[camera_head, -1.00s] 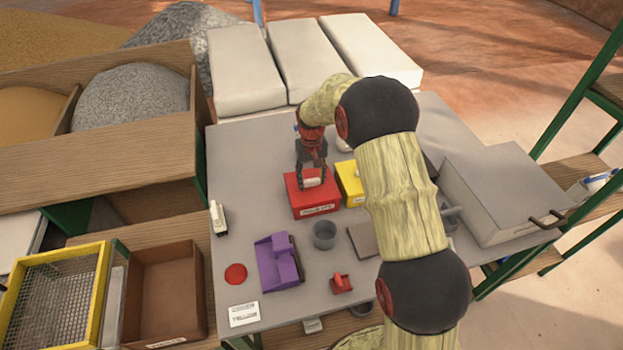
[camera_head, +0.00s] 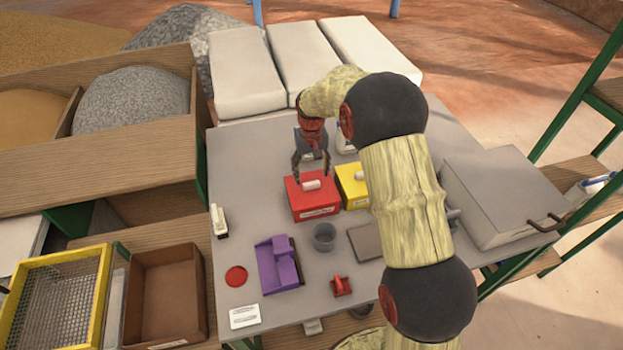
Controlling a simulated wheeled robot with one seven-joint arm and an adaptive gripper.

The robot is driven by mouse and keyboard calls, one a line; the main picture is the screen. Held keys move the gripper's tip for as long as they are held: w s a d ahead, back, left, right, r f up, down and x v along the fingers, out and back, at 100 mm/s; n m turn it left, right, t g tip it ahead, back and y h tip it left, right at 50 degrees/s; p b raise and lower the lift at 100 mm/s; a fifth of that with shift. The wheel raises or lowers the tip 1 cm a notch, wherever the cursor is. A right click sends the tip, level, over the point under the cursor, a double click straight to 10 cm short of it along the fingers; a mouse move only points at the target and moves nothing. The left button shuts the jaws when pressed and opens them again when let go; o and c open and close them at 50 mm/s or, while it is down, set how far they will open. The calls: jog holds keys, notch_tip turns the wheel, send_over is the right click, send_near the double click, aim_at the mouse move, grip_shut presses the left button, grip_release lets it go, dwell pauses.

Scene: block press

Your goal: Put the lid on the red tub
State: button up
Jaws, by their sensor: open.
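The red tub (camera_head: 316,209) stands on the grey table, with a label on its front. A red lid (camera_head: 298,193) with a white handle (camera_head: 312,185) lies on top of the tub and looks flat; I cannot tell how tightly it sits. My gripper (camera_head: 312,176) is open and empty, just above and behind the handle, its fingers spread to either side. It looks clear of the handle. The yellow tub (camera_head: 354,194) with a pale handle on top stands right beside the red one, partly hidden by my arm.
A grey cup (camera_head: 324,237), a purple block-shaped device (camera_head: 277,264), a small red part (camera_head: 341,286) and a red disc (camera_head: 236,276) are in front. A grey plate (camera_head: 366,242) lies near my arm. A large grey box (camera_head: 505,190) stands right.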

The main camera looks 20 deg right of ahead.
aim_at(312, 183)
jog(key=s+r+t+p, duration=0.1)
jog(key=s+r, duration=0.7)
jog(key=r, duration=0.4)
jog(key=s+r+t, duration=0.2)
jog(key=s+r, duration=0.6)
jog(key=r, duration=0.4)
jog(key=s+r+t, duration=0.2)
jog(key=s, duration=1.9)
jog(key=shift+s+t, duration=0.25)
jog(key=shift+t, duration=0.05)
jog(key=shift+f+b, duration=0.5)
